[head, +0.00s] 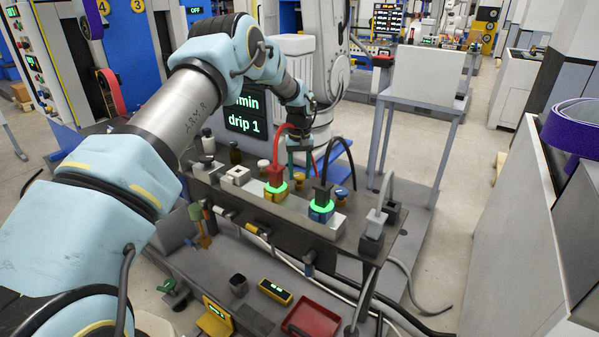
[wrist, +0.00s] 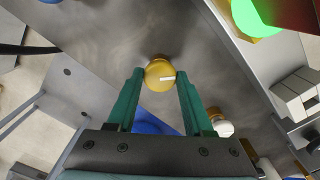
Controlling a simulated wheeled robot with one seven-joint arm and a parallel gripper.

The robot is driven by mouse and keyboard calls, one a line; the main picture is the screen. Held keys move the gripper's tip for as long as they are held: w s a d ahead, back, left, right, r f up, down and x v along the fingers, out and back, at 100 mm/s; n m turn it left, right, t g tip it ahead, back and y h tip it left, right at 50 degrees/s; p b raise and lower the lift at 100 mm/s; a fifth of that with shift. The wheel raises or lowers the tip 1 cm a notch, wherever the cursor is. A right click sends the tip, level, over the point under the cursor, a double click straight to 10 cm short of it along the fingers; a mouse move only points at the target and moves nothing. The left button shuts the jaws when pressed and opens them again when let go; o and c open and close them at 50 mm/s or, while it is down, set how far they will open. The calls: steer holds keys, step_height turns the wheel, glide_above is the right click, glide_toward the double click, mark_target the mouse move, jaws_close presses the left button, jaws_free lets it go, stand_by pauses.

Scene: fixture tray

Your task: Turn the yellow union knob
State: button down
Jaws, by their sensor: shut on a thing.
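The yellow union knob (wrist: 159,74) is round, with a white line on its face that lies nearly level and reaches to the right. It sits above a grey metal surface in the wrist view. My gripper (wrist: 160,77) has its green fingers on either side of this knob, and the tips touch it. In the head view my gripper (head: 300,160) is behind the red and black plugs, low over the fixture (head: 236,205). The held knob cannot be made out clearly there.
A red plug (head: 276,174) and a black plug (head: 323,192) with cables stand over green-lit rings close to my gripper. A white-topped knob (wrist: 223,128) is near the right finger. A red tray (head: 312,318) lies in front. A screen (head: 245,112) reads "drip 1".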

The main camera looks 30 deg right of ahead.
mark_target(299, 175)
steer(key=shift+m+b, duration=0.3)
steer(key=shift+m, duration=0.1)
steer(key=m+b, duration=0.2)
steer(key=m, duration=0.1)
steer(key=shift+m, duration=0.3)
steer(key=m+b, duration=0.1)
steer(key=m, duration=0.4)
steer(key=shift+m, duration=0.3)
steer(key=shift+c, duration=1.5)
jaws_free()
step_height(299, 175, up, 11)
steer(key=b, duration=0.2)
steer(key=shift+b, duration=0.35)
steer(key=shift+f, duration=0.1)
